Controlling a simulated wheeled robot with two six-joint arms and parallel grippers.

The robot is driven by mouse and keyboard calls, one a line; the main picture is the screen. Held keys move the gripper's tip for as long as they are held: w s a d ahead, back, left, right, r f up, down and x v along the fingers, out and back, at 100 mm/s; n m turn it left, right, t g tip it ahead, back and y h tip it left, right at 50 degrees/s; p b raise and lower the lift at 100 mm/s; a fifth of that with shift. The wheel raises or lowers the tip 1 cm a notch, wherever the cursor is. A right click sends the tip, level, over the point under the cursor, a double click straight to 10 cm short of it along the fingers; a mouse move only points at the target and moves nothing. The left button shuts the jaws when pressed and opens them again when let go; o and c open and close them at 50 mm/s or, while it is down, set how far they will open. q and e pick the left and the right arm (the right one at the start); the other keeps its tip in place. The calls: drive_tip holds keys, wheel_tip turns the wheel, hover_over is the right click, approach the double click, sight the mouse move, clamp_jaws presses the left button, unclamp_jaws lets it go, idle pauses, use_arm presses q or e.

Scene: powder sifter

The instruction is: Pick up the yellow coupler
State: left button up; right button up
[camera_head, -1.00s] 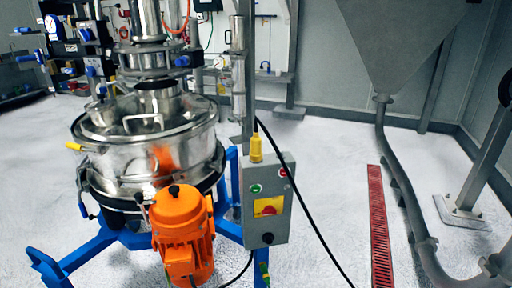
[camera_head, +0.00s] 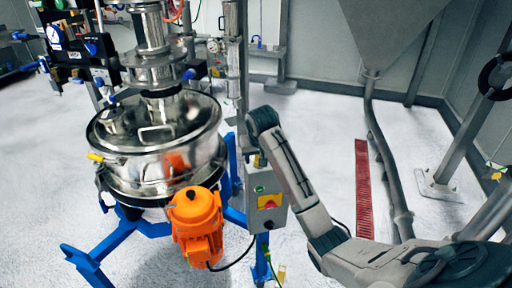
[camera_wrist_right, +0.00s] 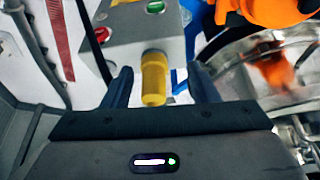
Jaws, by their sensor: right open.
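The yellow coupler (camera_wrist_right: 154,80) stands on the edge of the grey control box (camera_wrist_right: 140,35) in the right wrist view. My right gripper (camera_wrist_right: 160,70) is open, with one dark finger on each side of the coupler and a visible gap on both sides. Whether the fingertips are level with the coupler in depth is hard to tell. In the head view my right arm reaches in from the lower right to the top of the control box (camera_head: 266,212), and its wrist hides most of the coupler. My left gripper is not in view.
The steel sifter (camera_head: 150,170) on its blue frame (camera_head: 145,228) stands left of the control box, with an orange motor (camera_head: 196,215) in front. A black cable (camera_head: 238,255) runs by the box. A red floor grate (camera_head: 363,190) and grey pipe lie to the right.

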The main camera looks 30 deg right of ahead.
wheel_tip(320, 180, up, 5)
drive_tip(key=w+d, duration=0.1)
drive_tip(key=shift+m, duration=0.4)
drive_tip(key=x, duration=0.1)
drive_tip(key=p+x, duration=0.1)
drive_tip(key=x, duration=0.1)
drive_tip(key=w+p+x, duration=0.1)
drive_tip(key=shift+d, duration=0.3)
drive_tip(key=p+x, duration=0.3)
drive_tip(key=x, duration=0.1)
drive_tip(key=shift+d+f+p, duration=0.25)
drive_tip(key=shift+p, duration=0.15)
drive_tip(key=shift+w+f, duration=0.15)
drive_tip(key=shift+f, duration=0.35)
drive_tip(key=c, duration=1.1)
